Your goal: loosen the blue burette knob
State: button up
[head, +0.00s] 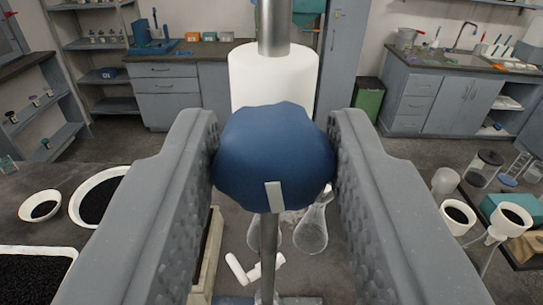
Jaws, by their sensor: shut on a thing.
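The blue knob (275,150) is in the middle of the head view, with a lobed rim and a small pale mark (274,196) on its lower front. My gripper (275,158) is shut on it, one grey finger against its left side and the other against its right. A metal rod (269,250) shows below the knob. A white cylinder (272,80) stands behind and above it, with a metal rod (273,25) rising from its top. The gripped sides of the knob are hidden by the fingers.
Glass flasks (312,232) and small white pieces (238,268) are below, between the fingers. White bowls of dark grains (95,198) are at left. White cups (457,215) and a teal box (500,212) are at right. Cabinets (168,92) line the back.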

jog(key=n+p, duration=0.2)
jog(key=n, duration=0.3)
jog(key=shift+s+a, duration=0.1)
jog(key=shift+a, duration=0.05)
jog(key=n+p, duration=0.3)
jog(key=n, duration=0.1)
jog(key=shift+r+n, duration=0.1)
jog(key=shift+n, duration=0.2)
jog(key=n+p, duration=0.3)
jog(key=n, duration=0.2)
jog(key=shift+a+p, duration=0.1)
jog(key=shift+p, duration=0.2)
jog(key=shift+f+n+p, duration=0.2)
jog(key=shift+n+p, duration=0.25)
jog(key=shift+n, duration=0.35)
jog(key=shift+f+n+p, duration=0.15)
jog(key=shift+n+p, duration=0.3)
jog(key=shift+n, duration=0.35)
jog(key=shift+f, duration=0.1)
